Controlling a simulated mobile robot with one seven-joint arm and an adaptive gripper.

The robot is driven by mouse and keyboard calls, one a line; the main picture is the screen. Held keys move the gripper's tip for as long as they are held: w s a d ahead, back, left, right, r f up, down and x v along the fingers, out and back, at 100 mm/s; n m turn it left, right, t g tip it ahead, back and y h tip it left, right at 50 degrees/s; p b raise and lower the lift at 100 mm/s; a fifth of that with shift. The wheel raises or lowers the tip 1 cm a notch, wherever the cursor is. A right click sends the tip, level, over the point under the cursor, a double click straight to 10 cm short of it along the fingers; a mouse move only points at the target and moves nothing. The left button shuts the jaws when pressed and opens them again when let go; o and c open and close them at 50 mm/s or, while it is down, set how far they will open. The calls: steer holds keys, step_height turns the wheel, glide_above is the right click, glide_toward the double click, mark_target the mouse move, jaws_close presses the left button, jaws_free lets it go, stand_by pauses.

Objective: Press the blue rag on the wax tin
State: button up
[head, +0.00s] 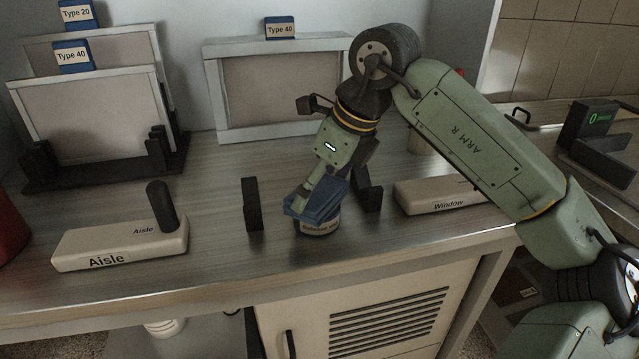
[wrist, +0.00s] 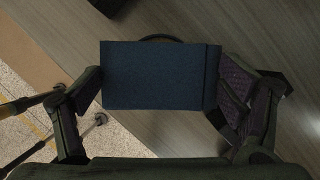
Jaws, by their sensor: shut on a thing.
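The blue rag (head: 318,203) is a folded block of cloth between the fingers of my gripper (head: 312,200), which is shut on it. In the wrist view the rag (wrist: 158,75) fills the middle, with a gripper finger at each side (wrist: 160,100). The wax tin (head: 318,227) is a round, labelled tin on the counter, directly below the rag. The rag covers its top, and they appear to touch, though how firmly I cannot tell. In the wrist view only a dark curved edge beyond the rag shows, perhaps the tin's rim.
Black upright brackets (head: 251,204) stand on both sides of the tin. The "Aisle" block (head: 120,246) with a black handle lies left, the "Window" block (head: 440,197) right. Framed screens (head: 90,117) stand behind. The counter's front edge is close to the tin.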

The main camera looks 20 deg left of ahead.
mark_target(319, 190)
steer(key=shift+f+b, duration=0.5)
steer(key=shift+f, duration=0.05)
stand_by(1.4)
steer(key=shift+r, duration=0.1)
steer(key=shift+r+p, duration=2.45)
steer(key=shift+r, duration=1.05)
